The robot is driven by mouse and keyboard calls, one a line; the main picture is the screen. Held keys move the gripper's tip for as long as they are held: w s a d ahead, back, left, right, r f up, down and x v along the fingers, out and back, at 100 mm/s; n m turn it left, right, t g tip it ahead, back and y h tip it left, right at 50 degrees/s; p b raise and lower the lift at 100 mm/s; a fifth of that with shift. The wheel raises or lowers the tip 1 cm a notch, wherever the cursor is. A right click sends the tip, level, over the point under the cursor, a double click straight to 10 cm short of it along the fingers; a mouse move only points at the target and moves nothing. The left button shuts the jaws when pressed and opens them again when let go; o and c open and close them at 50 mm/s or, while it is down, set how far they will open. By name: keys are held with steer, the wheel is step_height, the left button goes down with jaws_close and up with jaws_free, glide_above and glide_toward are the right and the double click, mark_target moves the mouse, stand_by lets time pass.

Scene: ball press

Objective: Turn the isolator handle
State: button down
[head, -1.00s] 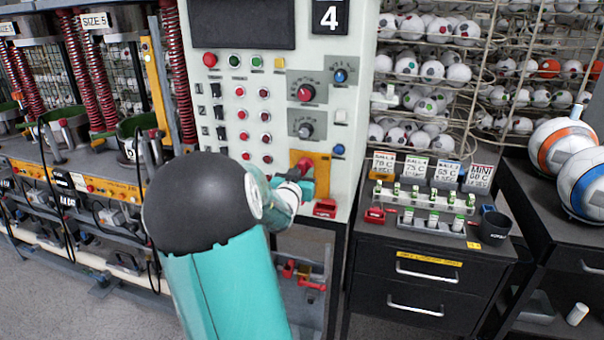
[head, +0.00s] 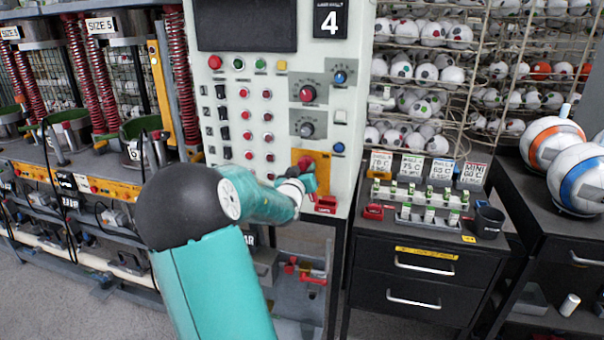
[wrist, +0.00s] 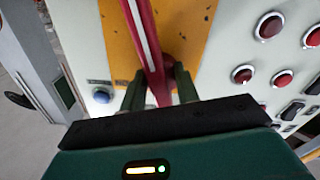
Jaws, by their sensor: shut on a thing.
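The red isolator handle (wrist: 150,45) crosses the yellow-orange plate (wrist: 188,28) in the wrist view, with a pale stripe along it. My gripper (wrist: 160,88) is shut on the handle, with one green finger on each side of it. In the head view the handle's red end (head: 306,163) shows just above my gripper (head: 308,182), in front of the yellow plate (head: 323,160) low on the pale control cabinet (head: 285,130). My wrist hides most of the handle there.
Red buttons (wrist: 268,26) and switches sit close beside the plate. A red padlock-like item (head: 326,204) is on the cabinet's lower edge. A black drawer unit (head: 420,275) stands to the right, and presses (head: 60,150) stand to the left.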

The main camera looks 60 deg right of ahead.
steer(key=n, duration=0.2)
steer(key=shift+a+n, duration=0.1)
steer(key=shift+n, duration=0.2)
steer(key=n, duration=0.4)
steer(key=shift+s, duration=0.1)
steer(key=n, duration=0.5)
steer(key=shift+r, duration=0.15)
steer(key=shift+s+r+n, duration=0.1)
steer(key=shift+n, duration=1.3)
steer(key=c, duration=1.4)
jaws_free()
steer(key=shift+o, duration=0.2)
